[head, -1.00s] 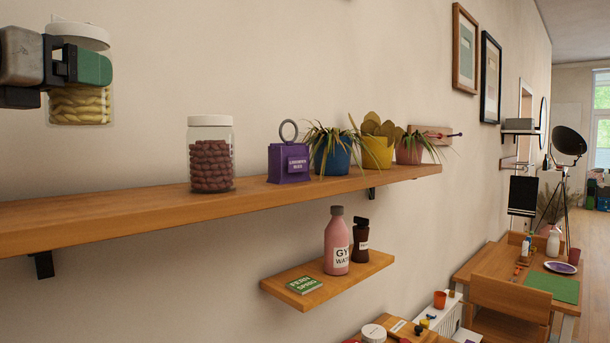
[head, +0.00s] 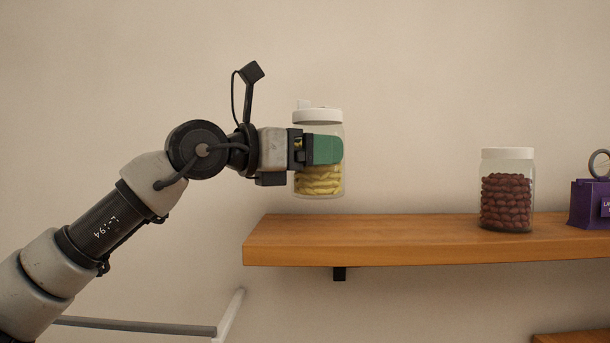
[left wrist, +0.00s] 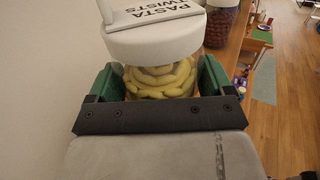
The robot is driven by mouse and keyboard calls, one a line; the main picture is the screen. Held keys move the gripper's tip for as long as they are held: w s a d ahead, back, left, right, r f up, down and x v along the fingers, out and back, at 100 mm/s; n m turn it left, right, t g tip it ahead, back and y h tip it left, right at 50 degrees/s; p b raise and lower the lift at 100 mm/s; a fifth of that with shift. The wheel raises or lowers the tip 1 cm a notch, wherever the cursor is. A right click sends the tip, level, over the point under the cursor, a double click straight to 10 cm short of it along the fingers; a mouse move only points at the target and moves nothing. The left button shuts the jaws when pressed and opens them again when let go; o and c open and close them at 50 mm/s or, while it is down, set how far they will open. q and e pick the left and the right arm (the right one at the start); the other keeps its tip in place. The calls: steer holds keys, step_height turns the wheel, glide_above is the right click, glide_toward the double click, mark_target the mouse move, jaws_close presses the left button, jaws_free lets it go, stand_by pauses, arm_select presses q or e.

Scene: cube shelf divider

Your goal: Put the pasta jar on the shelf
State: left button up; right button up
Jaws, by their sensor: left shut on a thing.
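The pasta jar (head: 320,182) is clear with a white lid and yellow twists inside. My left gripper (head: 325,150) is shut on its body, with green fingers on both sides of it. The jar is upright, with its base a little above the left end of the wooden shelf (head: 400,252); a gap shows between them. In the left wrist view the jar (left wrist: 160,78) stands between the green fingers (left wrist: 162,82), and a white tag on its lid reads "PASTA TWISTS". My right gripper is not in view.
A jar of dark red contents (head: 507,195) with a white lid stands on the shelf to the right. A purple box with a ring (head: 588,205) is right of it. The shelf top between the two jars is clear. A lower shelf (head: 572,338) shows at bottom right.

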mark_target(294, 182)
arm_select(q)
steer(key=shift+s+a+f, duration=0.1)
steer(key=shift+a+f, duration=0.15)
steer(key=shift+a, duration=0.15)
step_height(294, 182, down, 3)
steer(key=shift+d+f+p, duration=0.1)
steer(key=shift+d+p, duration=0.05)
steer(key=shift+p, duration=0.65)
steer(key=shift+f, duration=0.35)
steer(key=shift+a, duration=0.2)
